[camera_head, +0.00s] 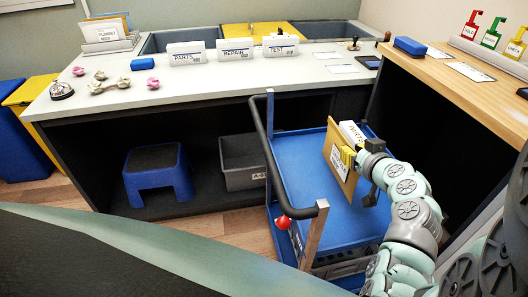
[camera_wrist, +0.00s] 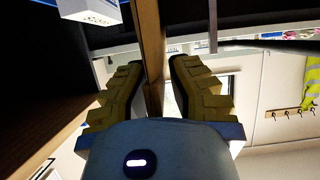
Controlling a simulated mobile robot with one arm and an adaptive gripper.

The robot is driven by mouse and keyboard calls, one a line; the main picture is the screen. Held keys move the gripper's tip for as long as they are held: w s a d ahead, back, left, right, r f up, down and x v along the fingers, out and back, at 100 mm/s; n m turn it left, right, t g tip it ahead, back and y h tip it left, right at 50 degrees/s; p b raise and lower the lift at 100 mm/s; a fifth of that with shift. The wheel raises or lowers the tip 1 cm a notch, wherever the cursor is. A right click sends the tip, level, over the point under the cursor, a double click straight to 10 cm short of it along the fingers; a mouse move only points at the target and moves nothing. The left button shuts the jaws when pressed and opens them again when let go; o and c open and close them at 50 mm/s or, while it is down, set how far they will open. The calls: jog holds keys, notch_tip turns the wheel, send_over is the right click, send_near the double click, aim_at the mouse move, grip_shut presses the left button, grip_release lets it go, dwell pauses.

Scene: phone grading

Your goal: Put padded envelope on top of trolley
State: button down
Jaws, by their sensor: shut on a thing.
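The padded envelope (camera_head: 336,160) is tan with a white label and is held upright over the trolley. My gripper (camera_head: 350,156) is shut on its upper right edge. In the wrist view the envelope (camera_wrist: 151,45) is a thin brown strip between the two yellow fingers of my gripper (camera_wrist: 153,85). The trolley (camera_head: 297,165) has a blue top and a dark handle, and stands in front of the counter. I cannot tell whether the envelope's lower edge touches the trolley top.
The trolley's dark handle (camera_head: 262,135) rises on its left, with a red ball (camera_head: 283,222) below. A grey crate (camera_head: 242,160) and a blue stool (camera_head: 157,175) sit under the counter (camera_head: 110,70). The wooden bench (camera_head: 460,95) is at right. The left part of the trolley top is clear.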

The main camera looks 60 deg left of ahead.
jog(key=shift+a+f+b, duration=0.15)
jog(key=shift+f+b, duration=0.2)
jog(key=shift+f, duration=1.45)
jog(key=c, duration=1.1)
grip_release()
jog(key=shift+o, duration=0.2)
